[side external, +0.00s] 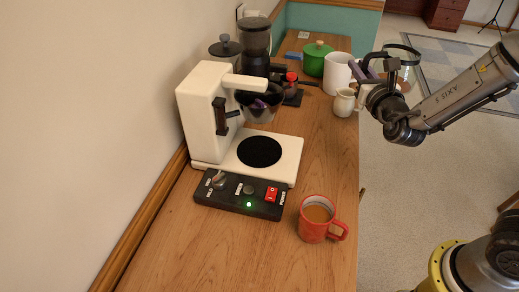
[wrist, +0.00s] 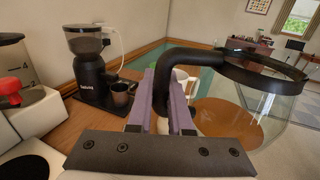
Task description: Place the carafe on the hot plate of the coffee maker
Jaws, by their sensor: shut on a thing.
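The glass carafe (wrist: 272,112) has a black rim and black handle. My gripper (wrist: 163,98) is shut on the handle, between its purple fingers. In the side external view, the carafe (side external: 404,56) is in the air off the counter's right edge, partly hidden by my gripper (side external: 370,66). I cannot tell whether the brown seen through the glass is liquid. The white coffee maker (side external: 205,92) stands by the wall. Its round black hot plate (side external: 259,152) is bare, below a dark filter basket (side external: 262,104). The hot plate (wrist: 22,168) also shows in the wrist view.
A red mug (side external: 313,222) of brown drink stands in front of the coffee maker, right of the control panel (side external: 240,194). A small white pitcher (side external: 344,103), white canister (side external: 336,72), green pot (side external: 316,58) and grinder (side external: 255,42) stand farther back. Counter right of the hot plate is clear.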

